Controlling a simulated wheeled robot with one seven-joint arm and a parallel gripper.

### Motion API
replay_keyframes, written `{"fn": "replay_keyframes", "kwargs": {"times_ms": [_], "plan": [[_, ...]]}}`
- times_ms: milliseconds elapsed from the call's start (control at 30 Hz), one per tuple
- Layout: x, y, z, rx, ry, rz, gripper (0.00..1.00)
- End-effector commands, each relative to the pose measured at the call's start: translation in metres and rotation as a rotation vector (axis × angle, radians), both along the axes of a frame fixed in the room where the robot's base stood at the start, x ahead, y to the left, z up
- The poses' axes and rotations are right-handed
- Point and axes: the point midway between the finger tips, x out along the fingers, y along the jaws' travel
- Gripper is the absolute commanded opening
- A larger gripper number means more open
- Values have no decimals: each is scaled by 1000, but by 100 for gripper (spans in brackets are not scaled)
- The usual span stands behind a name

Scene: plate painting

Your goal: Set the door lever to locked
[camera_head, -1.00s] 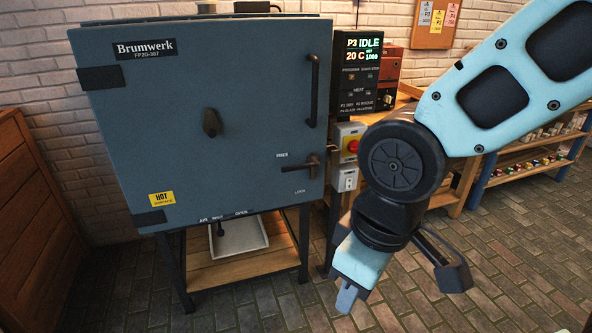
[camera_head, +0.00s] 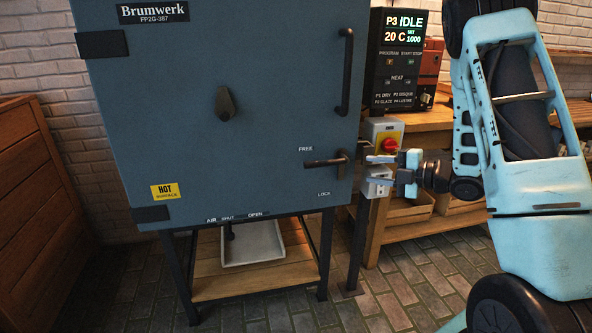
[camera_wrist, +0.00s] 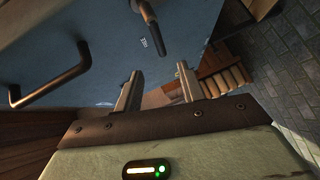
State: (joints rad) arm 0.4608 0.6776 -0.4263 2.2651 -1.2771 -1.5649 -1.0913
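The door lever (camera_head: 324,162) is a dark bar on the lower right of the blue-grey kiln door (camera_head: 270,60). It lies nearly level, pointing left from its pivot, just under the FREE label (camera_head: 305,149). The LOCK label (camera_head: 324,194) is below it. My gripper (camera_head: 374,168) is open and empty, just right of the lever and apart from it, fingers pointing left. In the wrist view, the two fingers (camera_wrist: 158,85) stand apart with nothing between them, and the lever (camera_wrist: 154,30) is beyond them near the top.
A long vertical pull handle (camera_head: 346,72) is above the lever; a dark knob (camera_head: 226,104) sits mid-door. Right of the door are the control panel (camera_head: 398,50) and a box with a red switch (camera_head: 388,145), close behind my gripper. A wooden workbench (camera_head: 425,119) stands behind.

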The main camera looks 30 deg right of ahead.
Motion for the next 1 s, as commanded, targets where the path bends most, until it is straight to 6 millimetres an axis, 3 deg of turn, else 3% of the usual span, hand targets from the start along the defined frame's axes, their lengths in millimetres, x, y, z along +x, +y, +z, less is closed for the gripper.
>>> {"fn": "replay_keyframes", "kwargs": {"times_ms": [100,267,1000], "plan": [[-17,-12,-5,-2,-44,30,40],[-15,-10,-5,-3,-60,44,40],[107,60,-23,0,-59,44,40]]}}
